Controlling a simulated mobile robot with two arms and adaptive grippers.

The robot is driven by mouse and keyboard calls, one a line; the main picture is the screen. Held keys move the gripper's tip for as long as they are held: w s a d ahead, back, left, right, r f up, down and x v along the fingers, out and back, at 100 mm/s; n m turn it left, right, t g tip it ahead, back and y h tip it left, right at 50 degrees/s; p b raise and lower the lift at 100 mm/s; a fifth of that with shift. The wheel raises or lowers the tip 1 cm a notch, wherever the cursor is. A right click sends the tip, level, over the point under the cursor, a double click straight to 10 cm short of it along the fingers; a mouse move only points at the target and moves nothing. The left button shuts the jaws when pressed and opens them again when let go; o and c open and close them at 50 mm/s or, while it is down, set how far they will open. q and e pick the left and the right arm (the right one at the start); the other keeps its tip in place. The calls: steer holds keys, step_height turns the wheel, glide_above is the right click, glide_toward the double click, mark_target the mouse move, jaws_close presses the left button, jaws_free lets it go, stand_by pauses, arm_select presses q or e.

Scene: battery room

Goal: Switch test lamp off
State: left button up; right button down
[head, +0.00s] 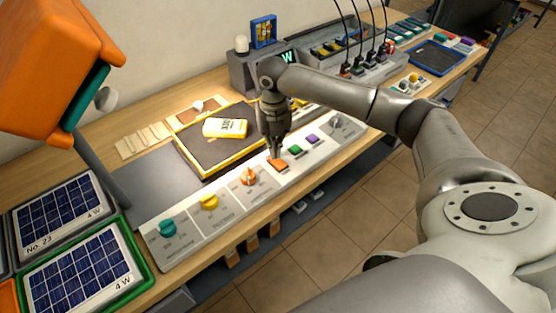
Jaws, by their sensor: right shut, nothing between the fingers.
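A long light-grey control panel (220,215) lies along the bench's front edge. It carries a teal knob (168,228), a yellow knob (209,201), an orange knob (248,177), an orange button (279,166), a green button (295,149) and a purple button (312,138). My right gripper (276,156) is shut and points down at the orange button, its tips at or just above it; I cannot tell if they touch. A large orange lamp head (45,60) with a green rim hangs at the upper left on a grey post. My left gripper is out of view.
Behind the panel a yellow-rimmed dark tray (193,168) holds a yellow-and-white device (225,128). Solar panels (84,272) lie at the lower left. A grey unit with a display (245,72) and cabled chargers stand at the back. A dark mat (150,180) is bare.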

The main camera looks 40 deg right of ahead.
steer(key=shift+s+f+b, duration=0.1)
steer(key=shift+f+b, duration=0.85)
steer(key=shift+f, duration=0.35)
stand_by(1.0)
steer(key=shift+r, duration=0.1)
steer(key=shift+r+p, duration=0.75)
steer(key=shift+r, duration=0.15)
steer(key=shift+r+p, duration=1.6)
steer(key=shift+r, duration=1)
